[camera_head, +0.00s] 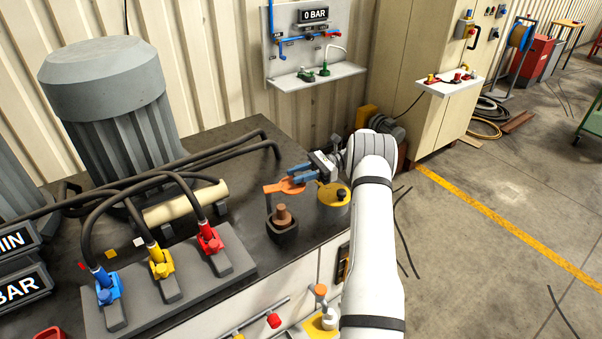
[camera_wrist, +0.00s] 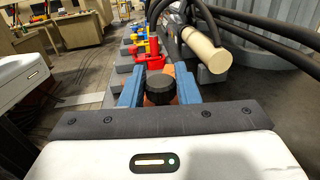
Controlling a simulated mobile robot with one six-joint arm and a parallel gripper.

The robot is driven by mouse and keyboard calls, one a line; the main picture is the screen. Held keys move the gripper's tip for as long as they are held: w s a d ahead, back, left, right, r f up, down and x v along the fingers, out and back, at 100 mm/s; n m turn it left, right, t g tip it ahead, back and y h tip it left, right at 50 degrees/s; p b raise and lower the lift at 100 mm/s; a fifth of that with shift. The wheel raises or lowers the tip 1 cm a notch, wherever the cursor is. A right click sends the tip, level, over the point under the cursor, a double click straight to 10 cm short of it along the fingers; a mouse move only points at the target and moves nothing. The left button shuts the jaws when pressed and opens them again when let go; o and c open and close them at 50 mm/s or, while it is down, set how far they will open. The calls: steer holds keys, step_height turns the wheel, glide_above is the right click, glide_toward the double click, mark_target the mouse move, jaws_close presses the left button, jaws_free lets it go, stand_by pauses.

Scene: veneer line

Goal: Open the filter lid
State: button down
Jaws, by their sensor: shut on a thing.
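My gripper (camera_head: 304,172) is shut on an orange forked tool (camera_head: 282,187), held level above the bench, with its open end pointing left. In the wrist view the blue fingers of my gripper (camera_wrist: 160,90) stand on both sides of an orange part, with a round black knob (camera_wrist: 160,88) in front of it. I cannot tell whether this knob belongs to the tool. A pale canister with a yellow top (camera_head: 328,190), perhaps the filter lid, stands just below and right of my gripper. The top looks seated, and a black knob shows on its right side.
A copper-coloured stub in a dark base (camera_head: 283,223) stands below the tool. Blue (camera_head: 107,286), yellow (camera_head: 160,262) and red (camera_head: 209,238) hose couplings stand to the left, with black hoses arching behind. A large grey motor (camera_head: 112,105) stands at the back. Open floor lies right.

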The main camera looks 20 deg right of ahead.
steer(key=shift+a, duration=0.1)
steer(key=c, duration=1.3)
jaws_free()
steer(key=shift+a, duration=0.15)
steer(key=shift+c, duration=0.2)
steer(key=shift+o, duration=1.1)
steer(key=shift+c, duration=0.6)
